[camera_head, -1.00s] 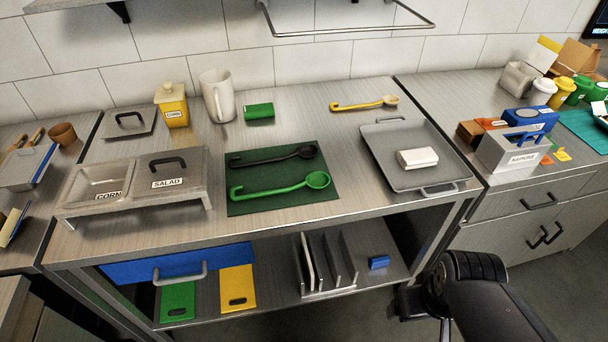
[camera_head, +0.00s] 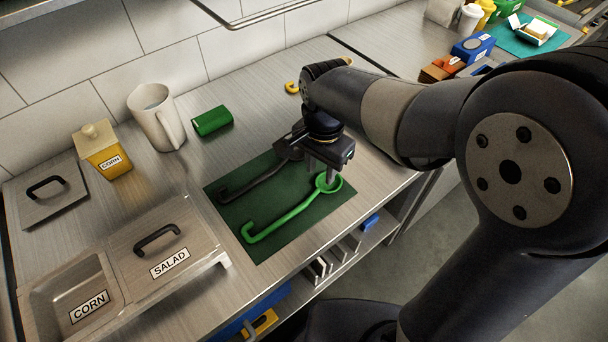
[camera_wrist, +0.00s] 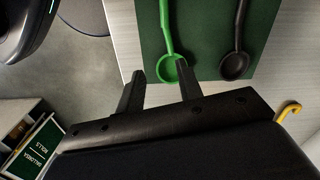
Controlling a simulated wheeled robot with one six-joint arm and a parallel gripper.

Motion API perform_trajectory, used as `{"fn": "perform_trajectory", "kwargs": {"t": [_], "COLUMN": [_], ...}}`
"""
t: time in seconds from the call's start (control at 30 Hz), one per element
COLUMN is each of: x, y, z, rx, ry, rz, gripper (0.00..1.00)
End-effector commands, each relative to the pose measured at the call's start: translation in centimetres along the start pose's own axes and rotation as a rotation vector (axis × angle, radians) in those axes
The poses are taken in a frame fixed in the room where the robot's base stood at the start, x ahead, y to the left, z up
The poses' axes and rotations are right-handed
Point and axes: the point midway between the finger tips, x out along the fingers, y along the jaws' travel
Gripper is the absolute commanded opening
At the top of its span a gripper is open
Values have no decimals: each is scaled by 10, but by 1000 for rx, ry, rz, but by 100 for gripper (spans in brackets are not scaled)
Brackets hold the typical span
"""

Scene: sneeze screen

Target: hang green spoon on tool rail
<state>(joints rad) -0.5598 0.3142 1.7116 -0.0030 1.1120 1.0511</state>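The green spoon (camera_head: 284,217) lies flat on the dark green mat (camera_head: 272,244), hooked end to the left, bowl to the right. It also shows in the wrist view (camera_wrist: 166,28), bowl toward my fingers. My gripper (camera_head: 323,173) points down above the bowl end. In the wrist view my gripper (camera_wrist: 160,70) is open, with one finger left of the bowl and the other overlapping its right edge. I cannot tell whether they touch. A thin metal rail (camera_head: 272,15), likely the tool rail, shows partly at the top of the head view.
A black spoon (camera_head: 246,187) lies beside the green one, its bowl partly covered by my gripper. A yellow spoon's hook (camera_head: 292,87) shows behind my arm. A white mug (camera_head: 155,118), green block (camera_head: 212,121) and corn canister (camera_head: 103,150) stand behind the mat.

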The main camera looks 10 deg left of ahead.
Motion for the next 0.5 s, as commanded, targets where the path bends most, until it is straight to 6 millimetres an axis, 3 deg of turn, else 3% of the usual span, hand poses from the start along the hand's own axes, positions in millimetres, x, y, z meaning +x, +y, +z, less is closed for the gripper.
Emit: {"fn": "perform_trajectory", "kwargs": {"t": [0.17, 0.5], "x": [9, 54], "y": [-11, -10], "z": [4, 4], "rx": [37, 38], "ry": [-6, -6], "rz": [11, 9], "gripper": [34, 34]}}
